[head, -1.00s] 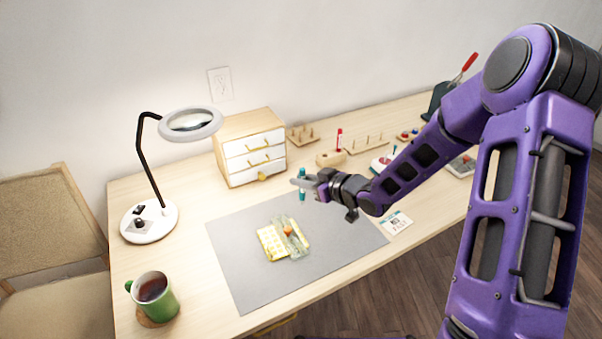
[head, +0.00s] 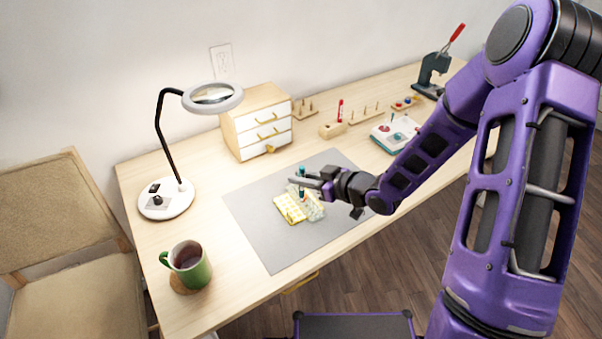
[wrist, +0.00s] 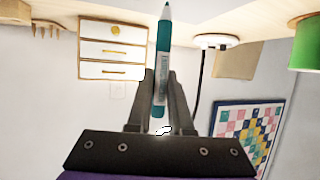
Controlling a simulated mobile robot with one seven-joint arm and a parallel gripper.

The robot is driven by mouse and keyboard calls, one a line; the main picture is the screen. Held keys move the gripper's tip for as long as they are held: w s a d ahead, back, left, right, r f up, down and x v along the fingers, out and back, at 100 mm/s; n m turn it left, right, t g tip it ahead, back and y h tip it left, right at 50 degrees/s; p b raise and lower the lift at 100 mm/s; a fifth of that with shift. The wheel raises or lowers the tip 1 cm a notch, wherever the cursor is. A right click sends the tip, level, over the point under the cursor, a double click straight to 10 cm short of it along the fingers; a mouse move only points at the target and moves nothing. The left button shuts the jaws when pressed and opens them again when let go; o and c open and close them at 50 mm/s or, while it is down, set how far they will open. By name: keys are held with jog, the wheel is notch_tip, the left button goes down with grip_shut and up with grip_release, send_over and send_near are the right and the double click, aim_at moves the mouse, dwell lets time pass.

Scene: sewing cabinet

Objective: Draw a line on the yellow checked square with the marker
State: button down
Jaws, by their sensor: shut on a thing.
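The yellow checked square (head: 288,209) lies on the grey mat, beside and partly against a pale green patterned piece (head: 314,207). My gripper (head: 301,183) is shut on the teal marker (head: 302,171), which stands upright between the fingers, above the back part of the fabric pieces in the head view. I cannot tell whether its lower end touches them. In the wrist view the teal marker (wrist: 160,62) has a white label and a pale, pointed end beyond the fingers (wrist: 160,92). The fabric does not show in the wrist view.
The grey mat (head: 275,250) has free room around the fabric. A lamp with a magnifier (head: 166,200), a green mug (head: 196,270) and a small drawer cabinet (head: 257,122) stand left and behind. Spool racks (head: 365,115) and a press (head: 433,72) are at the back right.

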aim_at(301, 196)
jog(key=shift+f+b, duration=1.85)
jog(key=shift+f, duration=0.35)
jog(key=shift+f, duration=0.3)
jog(key=shift+w+a+b, duration=0.1)
jog(key=shift+w+a, duration=0.4)
jog(key=shift+w, duration=0.3)
jog(key=shift+w+a+b, duration=0.1)
jog(key=shift+w+a, duration=0.4)
jog(key=shift+w, duration=0.3)
jog(key=shift+w+a+b, duration=0.1)
jog(key=shift+w+a, duration=0.4)
jog(key=shift+w, duration=0.3)
dwell(3.1)
